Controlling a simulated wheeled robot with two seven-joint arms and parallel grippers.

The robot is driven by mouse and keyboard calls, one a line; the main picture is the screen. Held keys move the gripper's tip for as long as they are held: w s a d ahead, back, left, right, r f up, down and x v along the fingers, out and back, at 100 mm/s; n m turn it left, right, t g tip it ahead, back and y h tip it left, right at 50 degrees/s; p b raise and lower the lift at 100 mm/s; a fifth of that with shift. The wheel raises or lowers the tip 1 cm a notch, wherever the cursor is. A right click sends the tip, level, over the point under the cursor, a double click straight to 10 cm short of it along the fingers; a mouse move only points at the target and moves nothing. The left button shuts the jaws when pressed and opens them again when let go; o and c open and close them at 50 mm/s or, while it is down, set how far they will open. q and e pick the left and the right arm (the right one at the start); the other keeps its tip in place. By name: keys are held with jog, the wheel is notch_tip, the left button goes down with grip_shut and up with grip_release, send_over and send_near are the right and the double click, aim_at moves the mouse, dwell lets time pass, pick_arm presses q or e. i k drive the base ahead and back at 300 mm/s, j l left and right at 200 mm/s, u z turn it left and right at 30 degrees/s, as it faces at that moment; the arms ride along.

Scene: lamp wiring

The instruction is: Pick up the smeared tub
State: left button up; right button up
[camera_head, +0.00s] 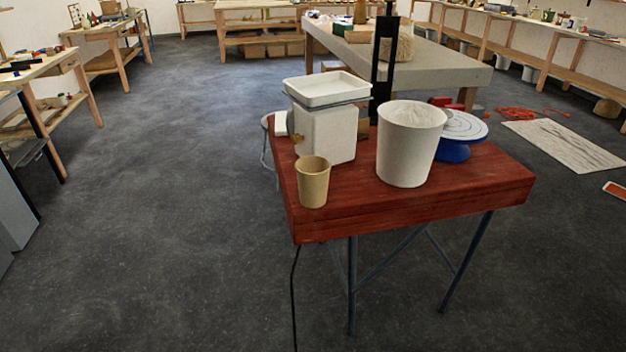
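A white, tapered round tub (404,150) stands upright near the front middle of a red-brown wooden table. Its inside looks marked with pale grey, which could be the smears; the outer wall looks plain from here. The tub partly hides a turntable behind it on the right. Neither of my grippers is in the head view, and nothing touches the tub.
Left of the tub stand a tan cup (313,182) and a white boxy container (326,135) with a tray-like top. A blue-based turntable (461,128) and a black upright post (384,62) are close behind. The table's front right (470,190) is bare.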

aim_at(313, 171)
jog(key=i+z, duration=0.15)
jog(key=i, duration=0.15)
jog(key=i+j+z, duration=0.9)
jog(key=j, duration=0.15)
jog(key=j+z, duration=0.2)
jog(key=j, duration=0.2)
jog(key=k+j+z, duration=0.15)
jog(key=j, duration=0.3)
jog(key=k+j+z, duration=0.2)
jog(key=j, duration=0.2)
jog(key=j+z, duration=0.2)
jog(key=j, duration=0.2)
jog(key=k+j+z, duration=0.2)
jog(key=j, duration=0.15)
